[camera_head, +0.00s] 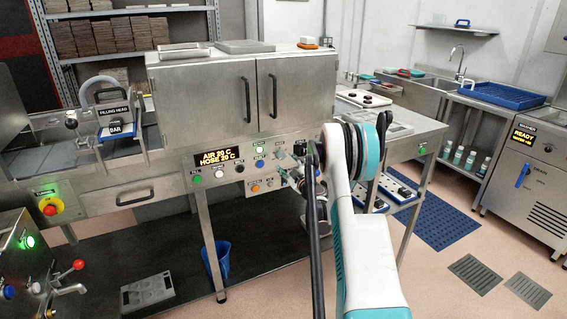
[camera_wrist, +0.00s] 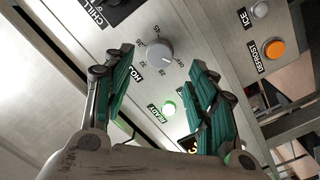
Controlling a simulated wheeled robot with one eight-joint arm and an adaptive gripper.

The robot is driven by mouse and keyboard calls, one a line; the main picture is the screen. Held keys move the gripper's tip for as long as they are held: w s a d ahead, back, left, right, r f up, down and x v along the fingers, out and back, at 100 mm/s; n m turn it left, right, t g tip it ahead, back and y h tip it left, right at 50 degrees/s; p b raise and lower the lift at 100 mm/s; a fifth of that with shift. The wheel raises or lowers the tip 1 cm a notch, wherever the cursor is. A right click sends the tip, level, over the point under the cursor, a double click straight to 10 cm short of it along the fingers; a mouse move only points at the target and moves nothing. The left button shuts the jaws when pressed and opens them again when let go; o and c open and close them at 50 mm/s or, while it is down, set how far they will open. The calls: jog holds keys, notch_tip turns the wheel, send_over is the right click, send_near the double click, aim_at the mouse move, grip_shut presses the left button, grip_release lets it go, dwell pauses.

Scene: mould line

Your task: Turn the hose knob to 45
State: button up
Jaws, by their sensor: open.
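The hose knob (camera_wrist: 157,50) is a round grey dial on the steel panel in the wrist view. Printed numbers ring it, with 45 at its upper side in the picture. Its pointer mark is too faint to read surely. A label partly hidden by the left finger sits below it. My gripper (camera_wrist: 162,62) is open, its green-padded fingers spread on either side of the knob. In the head view my arm hides the knob and most of the gripper; the display (camera_head: 216,157) there reads AIR 20 C, HOSE 20 C.
A lit green READY lamp (camera_wrist: 168,108) lies between the fingers. A dark CHILL knob (camera_wrist: 120,8) is at upper left, and an orange DEFROST button (camera_wrist: 274,48) and white ICE button (camera_wrist: 260,9) are at right. The steel cabinet (camera_head: 205,97) stands above the panel in the head view.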

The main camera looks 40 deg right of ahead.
aim_at(282, 157)
jog(key=b+x, duration=0.1)
jog(key=x, duration=0.5)
jog(key=c, duration=1.1)
